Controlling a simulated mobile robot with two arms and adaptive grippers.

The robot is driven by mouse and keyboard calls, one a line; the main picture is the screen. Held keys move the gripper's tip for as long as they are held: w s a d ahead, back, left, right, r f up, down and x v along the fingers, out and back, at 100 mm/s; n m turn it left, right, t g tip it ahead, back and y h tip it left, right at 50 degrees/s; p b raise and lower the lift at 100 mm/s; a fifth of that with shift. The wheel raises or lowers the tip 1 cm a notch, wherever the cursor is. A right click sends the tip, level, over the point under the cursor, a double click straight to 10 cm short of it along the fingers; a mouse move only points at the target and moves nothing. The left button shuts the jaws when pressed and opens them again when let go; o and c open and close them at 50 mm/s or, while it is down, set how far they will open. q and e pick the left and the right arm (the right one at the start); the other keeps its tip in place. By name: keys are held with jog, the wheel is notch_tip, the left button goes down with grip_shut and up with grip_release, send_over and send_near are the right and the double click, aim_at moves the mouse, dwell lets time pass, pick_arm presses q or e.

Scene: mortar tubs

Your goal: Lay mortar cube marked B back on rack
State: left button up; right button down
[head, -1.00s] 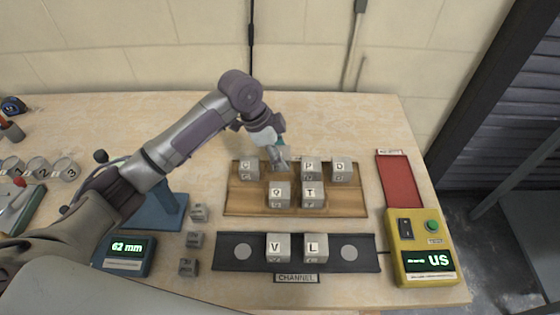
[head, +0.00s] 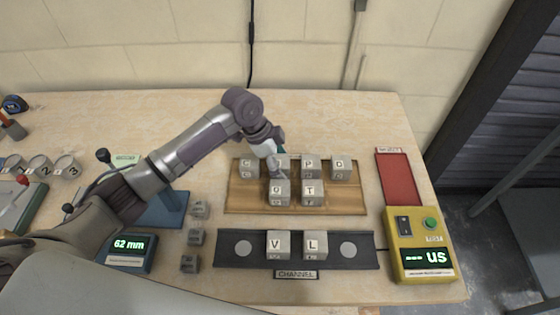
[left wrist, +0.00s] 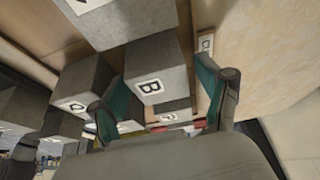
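The grey cube marked B (left wrist: 153,72) shows in the left wrist view between the two teal-lined fingers of my left gripper (left wrist: 160,82). A thin gap shows between the cube and the right-hand finger; the left-hand finger lies close along the other side. In the head view my left gripper (head: 275,170) points down over the wooden rack (head: 236,200), between the back-row cubes G (head: 249,167) and P (head: 310,166). Cube D (head: 341,168) ends the back row; cubes Q (head: 279,193) and T (head: 311,193) stand in front. My right gripper is out of view.
Cubes V (head: 278,244) and L (head: 315,244) stand on the dark channel plate (head: 228,250). A red tray (head: 398,180) and a yellow tester (head: 424,250) are at right. Small grey blocks (head: 196,237) and a 62 mm display (head: 130,249) are at left.

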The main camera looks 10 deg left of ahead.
pick_arm(q)
jog(key=b+v, duration=0.1)
jog(key=v, duration=1.1)
jog(key=shift+r, duration=0.2)
